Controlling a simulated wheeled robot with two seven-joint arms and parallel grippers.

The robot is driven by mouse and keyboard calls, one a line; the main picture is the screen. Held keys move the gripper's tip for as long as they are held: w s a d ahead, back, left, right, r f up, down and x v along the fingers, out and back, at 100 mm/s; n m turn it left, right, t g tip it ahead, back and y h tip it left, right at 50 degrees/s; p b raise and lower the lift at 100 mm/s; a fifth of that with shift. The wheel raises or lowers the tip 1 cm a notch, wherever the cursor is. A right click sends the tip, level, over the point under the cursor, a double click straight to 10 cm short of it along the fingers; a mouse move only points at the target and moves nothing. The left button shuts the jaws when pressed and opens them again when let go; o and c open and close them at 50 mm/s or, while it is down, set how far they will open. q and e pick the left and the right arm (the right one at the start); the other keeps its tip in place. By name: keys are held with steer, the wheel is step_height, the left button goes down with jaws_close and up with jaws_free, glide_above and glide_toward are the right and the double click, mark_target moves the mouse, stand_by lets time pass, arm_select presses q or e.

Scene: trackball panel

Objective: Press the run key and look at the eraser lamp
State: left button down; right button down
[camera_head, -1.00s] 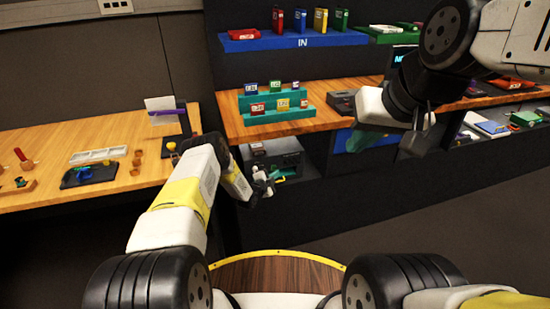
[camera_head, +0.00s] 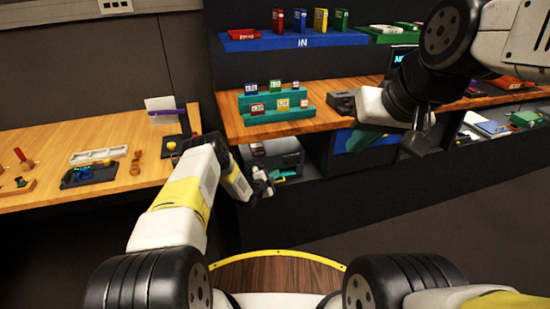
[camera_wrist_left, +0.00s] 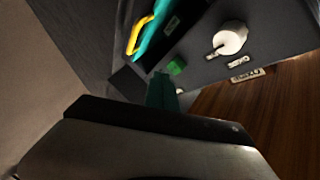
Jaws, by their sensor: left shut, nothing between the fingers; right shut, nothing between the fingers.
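A dark grey machine (camera_head: 285,158) sits in the low bay under the wooden shelf. In the left wrist view its panel (camera_wrist_left: 205,68) carries a small green key (camera_wrist_left: 177,66), a round white knob (camera_wrist_left: 230,38), a teal strip (camera_wrist_left: 153,40) and a yellow handle (camera_wrist_left: 138,35). My right gripper (camera_head: 424,128) is shut and empty, raised before the shelf.
The wooden shelf (camera_head: 232,127) above bears a teal stepped rack (camera_head: 275,116) with several small blocks. A blue IN shelf (camera_head: 260,44) hangs higher. A wooden bench (camera_head: 60,140) with trays stands at the left. Floor on the right is clear.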

arm_select(q)
steer(key=shift+w, duration=0.15)
stand_by(0.6)
steer(key=shift+w+a, duration=0.15)
steer(key=shift+w, duration=0.1)
steer(key=shift+w+a, duration=0.15)
steer(key=shift+w, duration=0.35)
stand_by(0.9)
steer(key=shift+s, duration=0.15)
steer(key=shift+s+d, duration=0.25)
steer(key=shift+s, duration=0.5)
steer(key=s, duration=0.1)
steer(key=s+d, duration=0.1)
steer(key=s, duration=0.2)
steer(key=shift+s+d, duration=0.3)
steer(key=shift+s, duration=0.05)
steer(key=shift+s, duration=0.1)
stand_by(0.4)
